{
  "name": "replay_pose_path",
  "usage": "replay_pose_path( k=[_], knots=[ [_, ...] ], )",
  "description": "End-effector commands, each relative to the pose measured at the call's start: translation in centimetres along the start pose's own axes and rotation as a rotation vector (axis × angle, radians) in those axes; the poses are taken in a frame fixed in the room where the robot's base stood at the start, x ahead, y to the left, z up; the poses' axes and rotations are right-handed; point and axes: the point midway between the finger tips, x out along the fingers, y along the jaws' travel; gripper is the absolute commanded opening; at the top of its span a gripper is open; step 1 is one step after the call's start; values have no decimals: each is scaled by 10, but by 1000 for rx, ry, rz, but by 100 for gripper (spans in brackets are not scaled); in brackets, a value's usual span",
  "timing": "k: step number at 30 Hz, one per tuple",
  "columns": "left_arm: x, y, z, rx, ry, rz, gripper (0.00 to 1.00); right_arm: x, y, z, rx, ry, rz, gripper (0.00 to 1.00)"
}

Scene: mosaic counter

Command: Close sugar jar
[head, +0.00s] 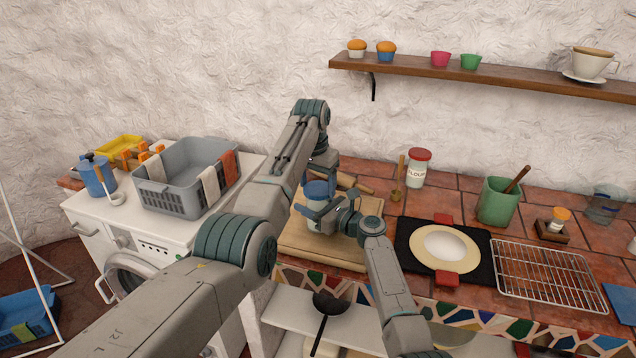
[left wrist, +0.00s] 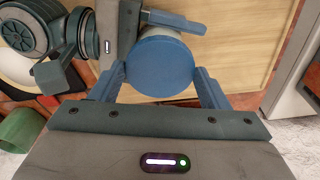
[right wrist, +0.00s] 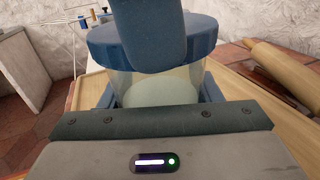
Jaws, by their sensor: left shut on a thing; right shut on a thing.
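The sugar jar (right wrist: 150,88) has a clear body with pale contents and stands upright on the wooden board. Its blue lid (left wrist: 160,66) sits level on the jar's top; I cannot tell how tight it is. My left gripper (head: 319,186) comes down from above, with its fingers shut on the lid from two sides. My right gripper (head: 322,214) reaches in from the side, shut on the jar's body below the lid. One left finger hides part of the lid and body in the right wrist view.
The wooden board (head: 300,238) lies on the tiled counter, with a rolling pin (right wrist: 285,70) behind the jar. A flour jar (head: 418,170) with a red lid stands farther back. A plate (head: 440,247) on a black mat lies to the right, then a wire rack (head: 548,272).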

Motion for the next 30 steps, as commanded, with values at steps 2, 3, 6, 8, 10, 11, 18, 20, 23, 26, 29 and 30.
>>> replay_pose_path(
  k=[2, 3, 6, 8, 10, 11, 18, 20, 23, 26, 29, 30],
  knots=[
    [-2, -2, -1, 146, 1, 16, 48, 0, 0, -1, 1, 1, 0, 0],
    [-2, -2, -1, 223, 1, 25, 48, 0, 0, -1, 1, 1, 0, 0],
    [-2, -3, -1, 415, 0, 48, 48, 0, 0, -1, 1, 1, 0, 0],
    [-2, -3, -1, 522, -1, 62, 48, 0, 0, -1, 1, 1, 0, 0],
    [-2, -4, -2, 631, -1, 74, 48, 0, 0, -1, 1, 1, 0, 0],
    [-2, -4, -2, 669, -1, 79, 48, 0, 0, -1, 0, 1, 0, 0],
    [-1, -5, -2, 812, 2, 95, 48, 0, 0, -1, 1, 1, 1, 0],
    [-1, -5, -2, 815, 3, 95, 48, 0, 0, -1, 1, 1, 1, 0],
    [-1, -5, -2, 813, 3, 94, 48, 0, 0, -1, 1, 1, 0, 0],
    [-2, -5, -2, 812, 2, 94, 71, 0, 0, -1, 1, 1, 0, 0],
    [-1, -5, -2, 812, 2, 94, 91, 0, 0, -1, 1, 1, 0, 0],
    [-1, -5, -2, 812, 2, 95, 91, 0, 0, -1, 1, 1, 0, 0]
  ],
)
